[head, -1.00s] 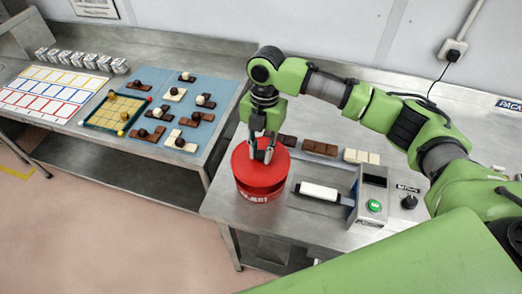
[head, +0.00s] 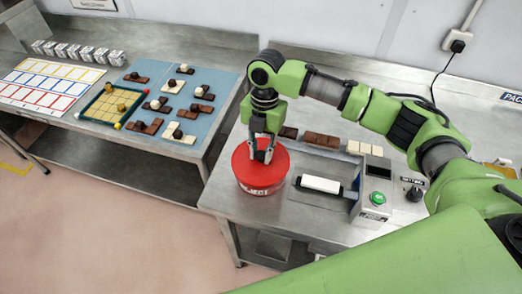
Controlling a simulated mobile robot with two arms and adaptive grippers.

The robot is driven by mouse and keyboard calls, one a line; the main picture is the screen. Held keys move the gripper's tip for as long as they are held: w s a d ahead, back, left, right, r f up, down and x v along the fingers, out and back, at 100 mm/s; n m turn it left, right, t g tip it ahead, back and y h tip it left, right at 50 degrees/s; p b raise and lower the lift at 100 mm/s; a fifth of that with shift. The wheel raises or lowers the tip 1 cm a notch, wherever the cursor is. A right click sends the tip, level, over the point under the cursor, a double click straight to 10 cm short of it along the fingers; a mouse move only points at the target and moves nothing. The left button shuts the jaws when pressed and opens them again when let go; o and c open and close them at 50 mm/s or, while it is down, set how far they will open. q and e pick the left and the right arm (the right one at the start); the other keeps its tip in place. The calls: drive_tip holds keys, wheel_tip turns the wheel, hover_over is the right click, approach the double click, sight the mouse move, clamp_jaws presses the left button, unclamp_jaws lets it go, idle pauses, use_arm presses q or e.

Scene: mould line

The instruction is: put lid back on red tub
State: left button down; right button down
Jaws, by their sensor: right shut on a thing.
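The red tub (head: 262,188) stands upright near the left edge of the steel bench, with white lettering on its side. Its red lid (head: 279,165) lies over the top of the tub and looks level. I cannot tell whether it is fully pressed down. My right gripper (head: 262,156) points straight down from above and is shut on the dark knob at the middle of the lid; its fingers partly hide the knob. My left gripper is not in view.
Right of the tub stands a grey machine (head: 374,195) with a white roller (head: 321,184) and a green button. Chocolate bars (head: 321,139) lie behind it. On the left table are a blue mat (head: 205,115) with chocolates, a green-edged tray (head: 105,108) and a gridded sheet (head: 45,86).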

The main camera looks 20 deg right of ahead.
drive_tip(key=shift+p, duration=0.8)
idle(0.7)
drive_tip(key=shift+f+p, duration=0.15)
drive_tip(key=shift+p, duration=0.2)
idle(0.8)
drive_tip(key=shift+p, duration=0.35)
idle(0.4)
idle(0.4)
drive_tip(key=c, duration=1.7)
unclamp_jaws()
drive_tip(key=o, duration=0.5)
drive_tip(key=shift+c, duration=0.2)
